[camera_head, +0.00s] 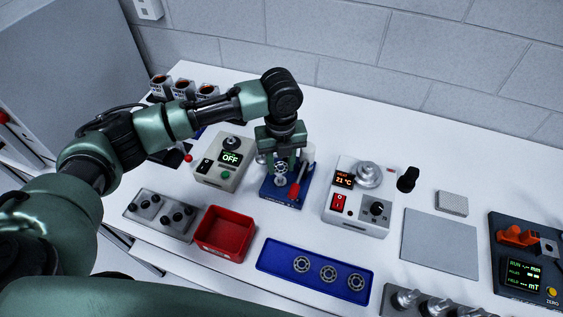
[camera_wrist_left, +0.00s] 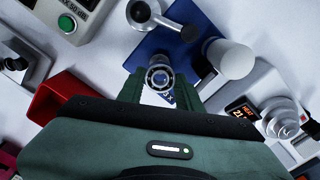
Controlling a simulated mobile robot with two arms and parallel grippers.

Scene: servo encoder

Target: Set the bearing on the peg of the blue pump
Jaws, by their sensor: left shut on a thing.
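The blue pump (camera_head: 270,191) stands mid-table in the head view, with a blue base, a white cylinder (camera_head: 308,153) and a red part at its front. My left gripper (camera_head: 281,164) points down over it and is shut on a ring-shaped steel bearing (camera_head: 281,167). In the left wrist view the bearing (camera_wrist_left: 160,77) sits between the fingers, its face towards the camera. The pump's blue base (camera_wrist_left: 158,45) lies behind it. A short metal post shows just under the bearing in the head view; whether they touch cannot be told. My right gripper is out of view.
A blue tray (camera_head: 266,262) in front holds three more bearings (camera_head: 328,273). A red bin (camera_head: 225,233) stands front left. A grey mat (camera_head: 440,243) lies clear.

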